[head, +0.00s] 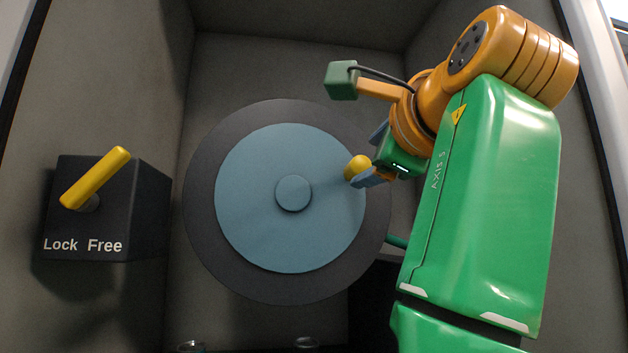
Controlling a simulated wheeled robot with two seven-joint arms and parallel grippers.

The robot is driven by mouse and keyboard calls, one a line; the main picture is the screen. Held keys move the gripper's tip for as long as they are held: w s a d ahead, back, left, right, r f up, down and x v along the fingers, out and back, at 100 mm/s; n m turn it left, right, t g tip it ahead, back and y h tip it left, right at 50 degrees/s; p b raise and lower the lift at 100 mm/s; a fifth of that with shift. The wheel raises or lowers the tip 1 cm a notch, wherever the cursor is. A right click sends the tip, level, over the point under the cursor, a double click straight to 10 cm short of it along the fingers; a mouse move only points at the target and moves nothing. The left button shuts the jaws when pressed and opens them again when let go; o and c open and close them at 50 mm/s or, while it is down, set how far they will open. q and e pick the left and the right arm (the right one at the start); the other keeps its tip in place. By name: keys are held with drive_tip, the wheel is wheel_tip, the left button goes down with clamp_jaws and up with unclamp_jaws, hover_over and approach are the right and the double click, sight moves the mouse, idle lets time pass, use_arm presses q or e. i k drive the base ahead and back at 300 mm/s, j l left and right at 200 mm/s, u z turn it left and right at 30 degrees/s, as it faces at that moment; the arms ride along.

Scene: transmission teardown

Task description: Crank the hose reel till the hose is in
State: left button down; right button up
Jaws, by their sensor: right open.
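The hose reel (245,210) is a blue-grey disc with a round hub (293,194) in front of a wider dark flange. A yellow crank knob (357,166) stands out near the disc's upper right edge. My right gripper (370,160) is open at the knob, with one finger below it and the other above and to the right. I cannot tell whether the fingers touch the knob. A short piece of green hose (397,242) shows right of the reel; the rest is hidden behind my right arm. My left gripper is not in view.
A dark box (75,225) marked "Lock Free" is on the left, its yellow lever (97,178) tilted up to the right. Grey walls enclose the reel on both sides.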

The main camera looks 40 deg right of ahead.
sight(271, 209)
drive_tip(key=k+j, duration=1.2)
drive_tip(key=k, duration=0.1)
